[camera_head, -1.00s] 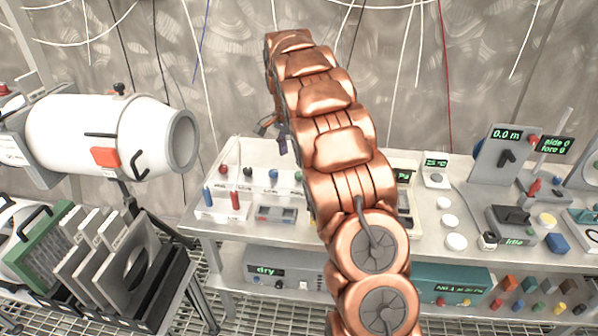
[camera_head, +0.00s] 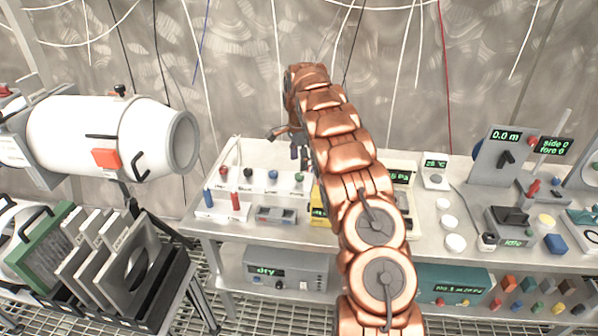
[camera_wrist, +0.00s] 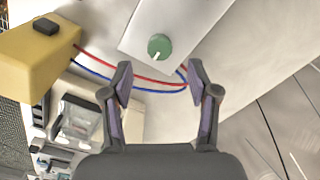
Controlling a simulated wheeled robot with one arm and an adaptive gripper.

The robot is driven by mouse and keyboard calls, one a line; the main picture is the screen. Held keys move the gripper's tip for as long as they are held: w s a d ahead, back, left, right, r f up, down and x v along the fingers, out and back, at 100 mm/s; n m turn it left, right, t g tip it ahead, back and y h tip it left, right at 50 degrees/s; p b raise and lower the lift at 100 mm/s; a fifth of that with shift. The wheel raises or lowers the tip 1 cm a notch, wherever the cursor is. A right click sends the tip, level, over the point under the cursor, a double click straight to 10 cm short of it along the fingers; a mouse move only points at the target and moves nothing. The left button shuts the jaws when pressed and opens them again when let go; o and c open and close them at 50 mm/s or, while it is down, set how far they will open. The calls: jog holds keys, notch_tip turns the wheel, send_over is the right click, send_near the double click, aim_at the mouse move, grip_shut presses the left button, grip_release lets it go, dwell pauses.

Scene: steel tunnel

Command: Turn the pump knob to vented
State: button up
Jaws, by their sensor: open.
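A round green knob (camera_wrist: 159,46) with a short white pointer mark sits on a light grey box (camera_wrist: 180,22) in the wrist view. No label shows beside it, so I cannot tell whether it is the pump knob. The pointer is toward the lower left of the picture. My gripper (camera_wrist: 160,72) is open and empty, with its two fingertips apart on either side below the knob, not touching it. In the head view its dark purple fingers (camera_head: 298,147) show only partly beside my copper arm, which hides the bench behind it.
A yellow box (camera_wrist: 42,55) with red and blue wires (camera_wrist: 140,82) lies left of the knob. The yellow box shows partly in the head view (camera_head: 320,207). A Pa display (camera_head: 400,178) and a dry-labelled unit (camera_head: 285,271) stand nearby.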

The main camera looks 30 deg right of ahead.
aim_at(299, 175)
jog(key=shift+f+p, duration=0.7)
jog(key=shift+f, duration=2.05)
grip_shut()
